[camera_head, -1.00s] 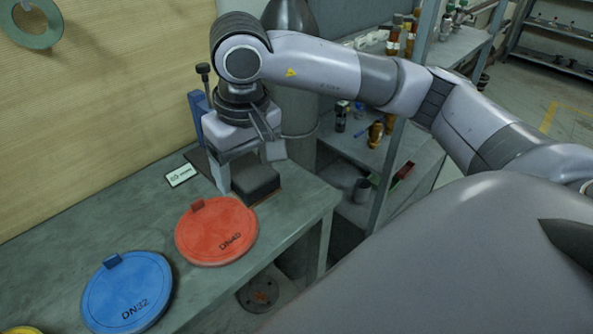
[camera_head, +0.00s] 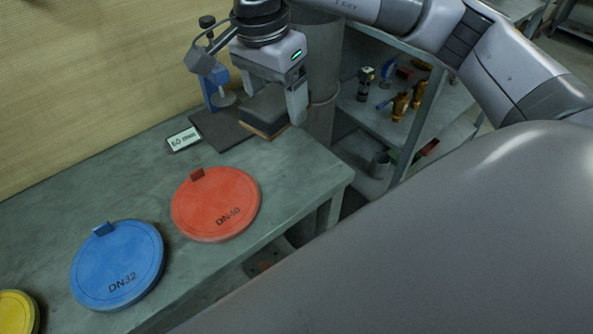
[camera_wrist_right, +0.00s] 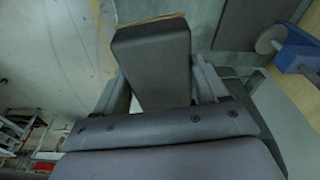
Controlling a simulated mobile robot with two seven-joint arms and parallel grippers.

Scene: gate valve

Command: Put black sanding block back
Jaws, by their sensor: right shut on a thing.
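The black sanding block (camera_head: 266,108), dark with a thin brown underside, is between the fingers of my right gripper (camera_head: 271,97). The gripper is shut on it at the back right of the workbench. The block is beside the right part of a flat dark mat (camera_head: 218,129); I cannot tell whether it touches the bench or mat. In the right wrist view the block (camera_wrist_right: 153,62) shows between both fingers of the gripper (camera_wrist_right: 160,85), its far edge brown. My left gripper is out of view.
A blue clamp-like tool (camera_head: 213,88) stands behind the mat, close left of the gripper. A small label (camera_head: 184,139) lies left of the mat. Red (camera_head: 213,203), blue (camera_head: 116,266) and yellow (camera_head: 14,312) discs lie nearer. A shelf (camera_head: 365,140) stands right; bare bench (camera_head: 300,180) lies in front.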

